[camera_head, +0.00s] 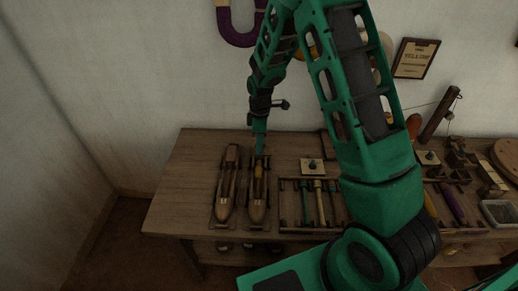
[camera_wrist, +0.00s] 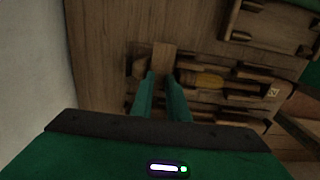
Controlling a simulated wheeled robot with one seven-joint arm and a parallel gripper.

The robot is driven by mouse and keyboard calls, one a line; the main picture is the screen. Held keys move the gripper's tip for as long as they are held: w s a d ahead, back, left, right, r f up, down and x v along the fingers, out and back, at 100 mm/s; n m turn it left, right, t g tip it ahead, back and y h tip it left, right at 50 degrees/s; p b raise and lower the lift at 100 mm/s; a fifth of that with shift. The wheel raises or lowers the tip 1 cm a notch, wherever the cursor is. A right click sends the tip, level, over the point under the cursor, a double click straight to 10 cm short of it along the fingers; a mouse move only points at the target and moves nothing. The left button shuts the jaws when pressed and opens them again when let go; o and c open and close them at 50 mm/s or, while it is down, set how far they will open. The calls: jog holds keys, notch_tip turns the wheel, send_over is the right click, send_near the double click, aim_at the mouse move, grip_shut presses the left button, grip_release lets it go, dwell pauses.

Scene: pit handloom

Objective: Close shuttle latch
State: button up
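Two long wooden shuttles lie side by side on the table in the head view, a left one (camera_head: 225,190) and a right one (camera_head: 258,209). The right shuttle holds a yellow bobbin (camera_head: 259,184), which also shows in the wrist view (camera_wrist: 209,80). My gripper (camera_head: 259,151) points down at the far end of the right shuttle. In the wrist view its fingers (camera_wrist: 161,75) stand apart, with a narrow gap. A flat wooden piece, perhaps the latch (camera_wrist: 163,58), shows at the fingertips. I cannot tell whether they touch it.
A wooden rack (camera_head: 282,214) with several handled tools lies right of the shuttles. A pale square block (camera_head: 312,167) sits behind it. More loom parts crowd the table's right side. The table's left part (camera_head: 184,180) is bare, with a wall behind.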

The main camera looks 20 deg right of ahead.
jog(key=shift+f, duration=0.95)
grip_shut()
